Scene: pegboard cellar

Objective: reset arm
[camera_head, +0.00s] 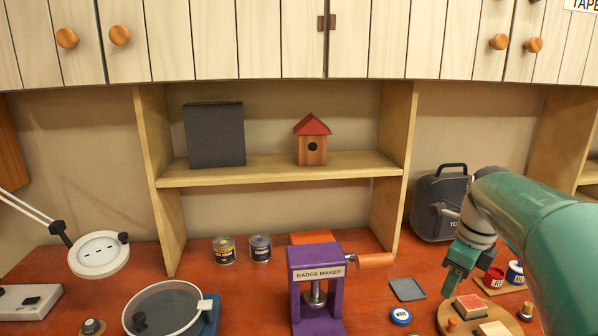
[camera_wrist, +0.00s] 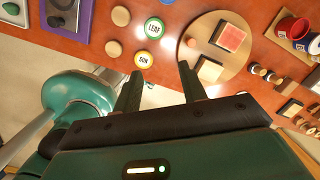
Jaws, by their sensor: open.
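My gripper (camera_head: 452,288) hangs over the right part of the red-brown bench in the head view, at the end of my teal arm. In the wrist view its two dark fingers (camera_wrist: 160,80) stand apart with nothing between them. The gripper looks empty, above the bench and near a round wooden board (camera_head: 447,321). The same board (camera_wrist: 205,30) shows just beyond the fingers in the wrist view, with a pink-topped block (camera_wrist: 230,37) on it. My arm hides part of the bench's right side.
A purple badge maker (camera_head: 305,258) stands mid-bench, its wooden handle (camera_head: 375,260) pointing right. A dark case (camera_head: 437,205) stands behind my gripper. Red (camera_head: 493,278) and blue (camera_head: 515,272) tins sit nearby. A shelf (camera_head: 270,168) holds a birdhouse (camera_head: 312,148). Cabinets (camera_head: 280,40) overhang above.

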